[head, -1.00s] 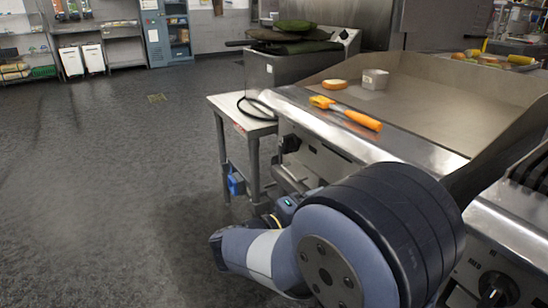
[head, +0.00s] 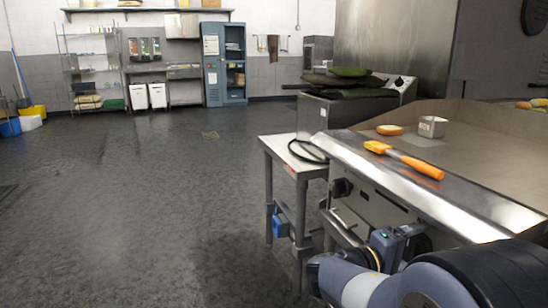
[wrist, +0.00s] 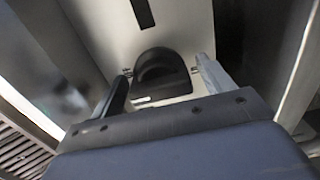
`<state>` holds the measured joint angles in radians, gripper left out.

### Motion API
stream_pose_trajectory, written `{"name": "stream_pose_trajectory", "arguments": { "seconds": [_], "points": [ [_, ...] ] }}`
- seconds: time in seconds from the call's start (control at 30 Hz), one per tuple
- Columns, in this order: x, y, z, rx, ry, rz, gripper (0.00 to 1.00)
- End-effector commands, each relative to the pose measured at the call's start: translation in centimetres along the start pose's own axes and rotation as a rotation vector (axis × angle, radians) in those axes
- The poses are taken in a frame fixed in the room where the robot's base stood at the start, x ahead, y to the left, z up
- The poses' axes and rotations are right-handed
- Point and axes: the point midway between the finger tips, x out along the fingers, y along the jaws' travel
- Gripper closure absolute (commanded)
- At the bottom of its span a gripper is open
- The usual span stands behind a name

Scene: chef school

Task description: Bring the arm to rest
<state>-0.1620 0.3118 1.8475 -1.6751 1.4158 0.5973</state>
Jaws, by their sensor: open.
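My arm (head: 445,285) is folded low at the bottom right of the head view, beside the front of the griddle. The gripper's fingers cannot be made out there. In the wrist view my gripper (wrist: 162,80) shows two fingers spread apart with nothing held between them. Beyond the fingers is a black rounded knob (wrist: 160,72) on a pale metal panel. Whether the fingers touch the panel cannot be told.
The griddle (head: 480,165) at right holds an orange-handled spatula (head: 405,160), a bun (head: 389,130) and a small metal container (head: 432,127). A small metal table (head: 290,150) stands beside it. A blue cabinet (head: 212,65) is at the back.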

Motion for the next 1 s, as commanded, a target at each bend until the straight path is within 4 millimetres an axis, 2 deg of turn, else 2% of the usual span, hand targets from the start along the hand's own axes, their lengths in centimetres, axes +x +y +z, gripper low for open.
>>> {"name": "stream_pose_trajectory", "arguments": {
  "seconds": [0.23,0.37,1.0],
  "points": [
    [-0.1,0.0,0.0,0.002,0.0,0.0,0.24],
    [-0.8,0.0,-0.1,0.016,0.002,0.0,0.24],
    [-10.2,0.1,-0.1,0.012,0.004,0.0,0.24]
  ]
}}
